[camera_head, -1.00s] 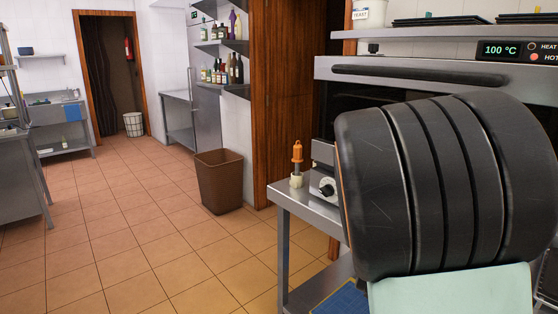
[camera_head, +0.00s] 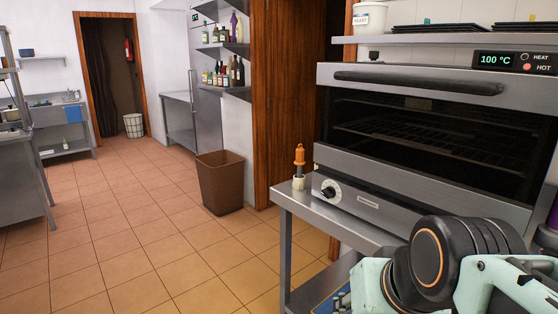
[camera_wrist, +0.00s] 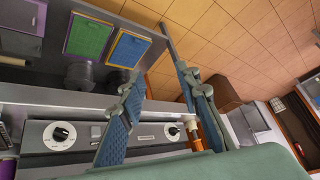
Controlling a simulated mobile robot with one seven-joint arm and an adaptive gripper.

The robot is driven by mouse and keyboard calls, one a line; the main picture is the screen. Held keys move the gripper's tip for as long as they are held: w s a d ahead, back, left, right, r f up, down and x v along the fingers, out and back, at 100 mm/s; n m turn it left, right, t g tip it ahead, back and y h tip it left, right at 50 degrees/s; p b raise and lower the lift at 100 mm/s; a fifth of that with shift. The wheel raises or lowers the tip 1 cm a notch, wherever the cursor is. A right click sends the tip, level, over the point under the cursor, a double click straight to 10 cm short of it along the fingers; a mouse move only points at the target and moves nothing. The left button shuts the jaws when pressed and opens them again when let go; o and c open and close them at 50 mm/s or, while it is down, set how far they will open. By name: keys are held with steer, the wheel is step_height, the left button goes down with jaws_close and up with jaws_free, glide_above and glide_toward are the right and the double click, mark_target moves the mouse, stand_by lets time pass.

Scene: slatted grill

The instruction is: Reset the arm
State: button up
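In the wrist view, my gripper (camera_wrist: 160,78) is open, with its two blue-padded fingers apart and nothing between them. Its pale green palm fills the bottom of that view. The fingers show in front of the oven's control panel and the counter. In the head view, my arm (camera_head: 455,265) is folded low at the right, with dark round joints and pale green links in front of the counter. The gripper's fingers cannot be made out there.
The oven (camera_head: 430,130), reading 100 °C, stands behind my arm on a steel counter (camera_head: 292,205). An orange-topped item (camera_head: 299,168) stands on the counter's left corner. A brown bin (camera_head: 220,182) stands on the floor. The tiled floor at left is clear.

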steer(key=s+g+h, duration=0.1)
steer(key=s, duration=0.4)
step_height(320, 180, up, 16)
steer(key=w+p, duration=0.1)
steer(key=p, duration=1.5)
steer(key=shift+d+f+n, duration=0.2)
steer(key=shift+d+n, duration=0.1)
steer(key=shift+d, duration=0.05)
